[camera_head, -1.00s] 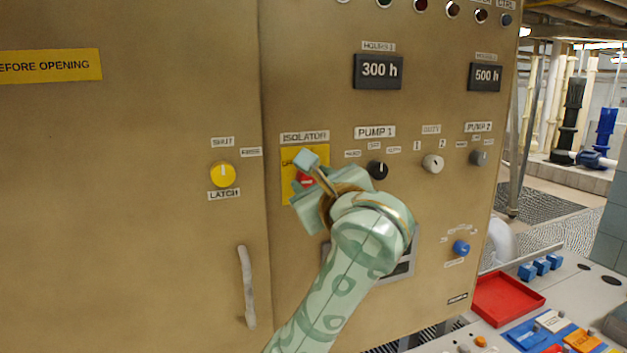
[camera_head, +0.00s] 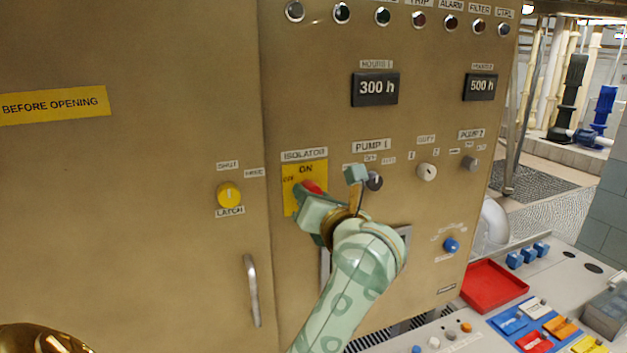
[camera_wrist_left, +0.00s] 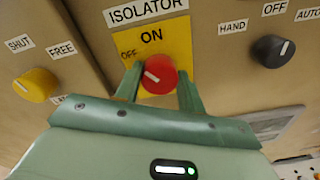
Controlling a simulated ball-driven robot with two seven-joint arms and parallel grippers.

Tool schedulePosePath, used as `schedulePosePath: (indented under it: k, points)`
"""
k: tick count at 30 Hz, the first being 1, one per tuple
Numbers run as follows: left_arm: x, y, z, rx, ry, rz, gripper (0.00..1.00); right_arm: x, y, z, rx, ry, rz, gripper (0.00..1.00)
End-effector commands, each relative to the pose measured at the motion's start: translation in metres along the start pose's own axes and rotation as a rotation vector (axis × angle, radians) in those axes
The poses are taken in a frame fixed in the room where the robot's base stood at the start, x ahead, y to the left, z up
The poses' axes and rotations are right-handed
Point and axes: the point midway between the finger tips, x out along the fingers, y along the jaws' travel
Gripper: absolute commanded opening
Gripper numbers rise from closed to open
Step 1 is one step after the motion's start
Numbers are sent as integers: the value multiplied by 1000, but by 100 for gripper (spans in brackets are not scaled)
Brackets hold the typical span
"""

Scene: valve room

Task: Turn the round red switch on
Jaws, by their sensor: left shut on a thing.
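The round red switch (camera_head: 313,187) sits on a yellow plate (camera_head: 291,178) under the ISOLATOR label on the tan cabinet. In the left wrist view the red switch (camera_wrist_left: 160,75) is seen close up, its white mark pointing up-left toward OFF; ON is printed above it. My left gripper (camera_wrist_left: 158,88) has one finger on each side of the switch and is shut on it. In the head view my left gripper (camera_head: 314,197) is at the plate and partly hides the switch. My right gripper is not in view.
A yellow latch knob (camera_head: 229,195) is to the left and a black pump knob (camera_head: 374,181) to the right of the switch. A metal door handle (camera_head: 252,290) is below left. A red tray (camera_head: 495,287) lies on the console at the lower right.

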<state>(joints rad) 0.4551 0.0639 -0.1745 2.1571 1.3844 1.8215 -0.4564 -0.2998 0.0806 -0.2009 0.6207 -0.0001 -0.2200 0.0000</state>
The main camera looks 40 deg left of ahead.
Motion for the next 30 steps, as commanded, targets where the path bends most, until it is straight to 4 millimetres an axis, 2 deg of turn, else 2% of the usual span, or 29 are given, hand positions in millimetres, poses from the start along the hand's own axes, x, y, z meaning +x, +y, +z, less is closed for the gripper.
schedulePosePath:
  k: [1, 15, 22, 30]
  points:
    - [0, 2, 4, 46, 5, -2, 16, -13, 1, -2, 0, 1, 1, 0]
    - [0, 0, 4, 459, 14, 1, 16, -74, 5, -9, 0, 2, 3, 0]
    - [0, -1, 2, 589, 15, 2, 16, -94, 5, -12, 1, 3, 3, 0]
    - [0, -2, 0, 663, 16, 5, 16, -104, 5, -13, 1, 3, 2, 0]
